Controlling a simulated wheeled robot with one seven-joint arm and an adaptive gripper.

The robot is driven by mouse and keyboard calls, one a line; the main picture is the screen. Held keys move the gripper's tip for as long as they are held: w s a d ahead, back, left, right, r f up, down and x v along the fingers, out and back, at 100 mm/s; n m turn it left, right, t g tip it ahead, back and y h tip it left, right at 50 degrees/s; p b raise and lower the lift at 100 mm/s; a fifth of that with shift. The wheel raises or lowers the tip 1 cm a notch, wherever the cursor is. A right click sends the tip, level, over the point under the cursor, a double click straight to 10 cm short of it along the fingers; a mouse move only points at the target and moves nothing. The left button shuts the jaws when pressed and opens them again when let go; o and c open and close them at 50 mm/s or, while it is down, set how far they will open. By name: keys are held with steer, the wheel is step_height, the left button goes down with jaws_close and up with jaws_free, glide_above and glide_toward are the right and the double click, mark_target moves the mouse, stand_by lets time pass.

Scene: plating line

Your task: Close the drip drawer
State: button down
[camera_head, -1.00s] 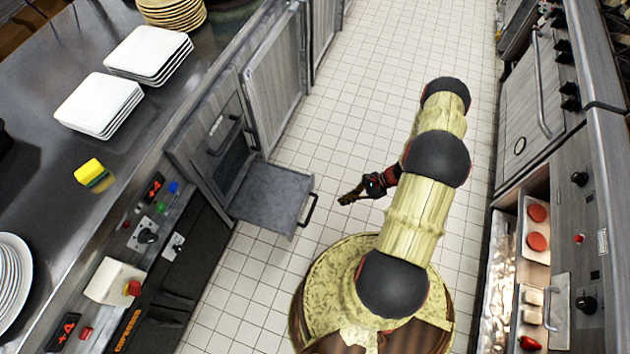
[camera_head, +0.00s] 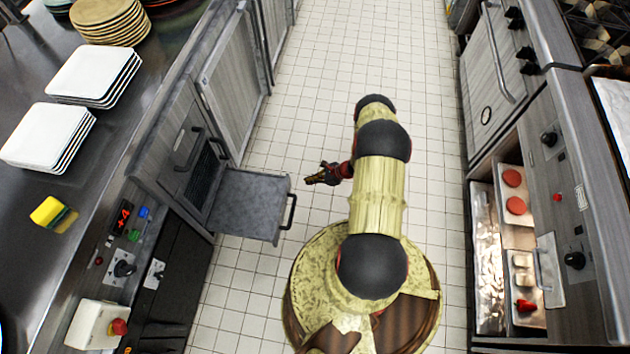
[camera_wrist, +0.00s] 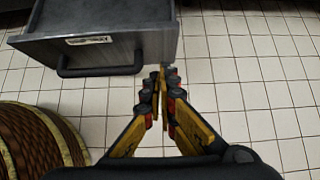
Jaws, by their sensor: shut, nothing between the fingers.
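The drip drawer (camera_head: 250,207) is a flat grey metal drawer. It is pulled out from the left-hand cabinet over the floor, with a dark bar handle (camera_head: 289,211) on its front. In the wrist view the drawer front (camera_wrist: 112,46) is at the upper left, with a pale label and the handle (camera_wrist: 100,71) below it. My gripper (camera_head: 308,181) is shut and empty, just beyond the drawer front in the head view. In the wrist view its fingertips (camera_wrist: 160,76) are near the front's lower right corner. I cannot tell whether they touch it.
A closed upper drawer (camera_head: 187,150) sits above the opening. The left counter (camera_head: 60,265) holds stacked white plates (camera_head: 95,75) and a yellow sponge (camera_head: 48,211). A stove and open warming drawer (camera_head: 487,255) line the right side. The tiled aisle (camera_head: 340,60) is clear.

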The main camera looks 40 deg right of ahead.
mark_target(289, 184)
steer(key=w+a+f, duration=0.1)
steer(key=w+a+f+b, duration=0.1)
steer(key=w+a, duration=0.1)
steer(key=w+a+b, duration=0.1)
steer(key=w, duration=0.1)
steer(key=shift+w+a+f, duration=0.15)
steer(key=shift+f, duration=0.25)
